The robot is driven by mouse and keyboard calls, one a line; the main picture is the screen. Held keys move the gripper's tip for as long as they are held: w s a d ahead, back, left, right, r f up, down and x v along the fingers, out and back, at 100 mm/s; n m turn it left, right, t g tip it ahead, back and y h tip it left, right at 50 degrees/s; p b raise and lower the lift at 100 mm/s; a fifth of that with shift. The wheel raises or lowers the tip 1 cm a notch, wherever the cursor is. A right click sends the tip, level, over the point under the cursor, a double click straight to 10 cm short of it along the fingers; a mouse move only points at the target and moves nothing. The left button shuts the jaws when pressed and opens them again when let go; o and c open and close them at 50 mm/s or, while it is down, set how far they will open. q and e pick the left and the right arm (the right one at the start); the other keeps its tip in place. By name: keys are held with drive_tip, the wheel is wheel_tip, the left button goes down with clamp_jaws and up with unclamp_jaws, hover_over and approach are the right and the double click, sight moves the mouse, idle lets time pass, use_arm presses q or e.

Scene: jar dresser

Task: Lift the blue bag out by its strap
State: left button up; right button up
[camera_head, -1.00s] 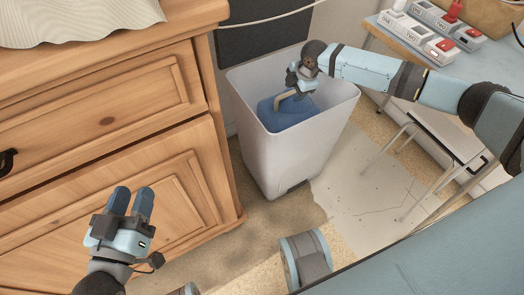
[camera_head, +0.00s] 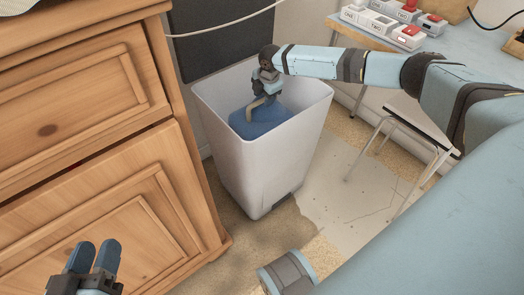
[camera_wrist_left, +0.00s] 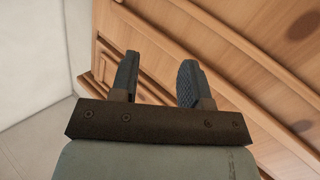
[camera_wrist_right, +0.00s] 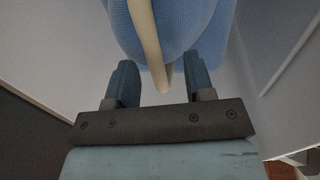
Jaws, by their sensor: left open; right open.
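The blue bag (camera_head: 262,122) sits inside a tall white bin (camera_head: 250,165). Its beige strap (camera_head: 262,103) rises from the top. My right gripper (camera_head: 268,88) is inside the bin's mouth, right above the bag at the strap. In the right wrist view, the bag (camera_wrist_right: 185,25) fills the top, and the strap (camera_wrist_right: 147,40) hangs down with its end between the open fingers (camera_wrist_right: 162,85). I cannot tell whether the fingers touch the strap. My left gripper (camera_head: 93,256) is open and empty in front of the wooden dresser; its fingers also show in the left wrist view (camera_wrist_left: 157,78).
The wooden dresser (camera_head: 130,215) stands close on the bin's left. A table (camera_head: 440,58) with several white switch boxes (camera_head: 383,22) is at the back right. A stool (camera_head: 420,125) stands right of the bin. A cable crosses the wall behind.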

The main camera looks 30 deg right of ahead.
sight(262, 99)
drive_tip(key=shift+w+f+b, duration=0.2)
drive_tip(key=shift+f+b, duration=0.15)
drive_tip(key=shift+f, duration=0.15)
drive_tip(key=f+b, duration=0.1)
drive_tip(key=w+f+b, duration=0.1)
drive_tip(key=f, duration=0.1)
drive_tip(key=shift+a+f+b, duration=0.15)
drive_tip(key=shift+f+b, duration=0.15)
drive_tip(key=shift+w+f, duration=0.1)
drive_tip(key=shift+f, duration=0.1)
use_arm(q)
drive_tip(key=shift+w+a+f+m+t, duration=0.15)
drive_tip(key=shift+w+a+m, duration=0.1)
drive_tip(key=shift+w+m, duration=0.2)
drive_tip(key=shift+w+a+f+m+t, duration=0.1)
drive_tip(key=shift+w+a+m+t, duration=0.1)
drive_tip(key=shift+w+m, duration=0.2)
use_arm(e)
drive_tip(key=shift+r, duration=0.1)
clamp_jaws()
drive_tip(key=shift+r, duration=0.1)
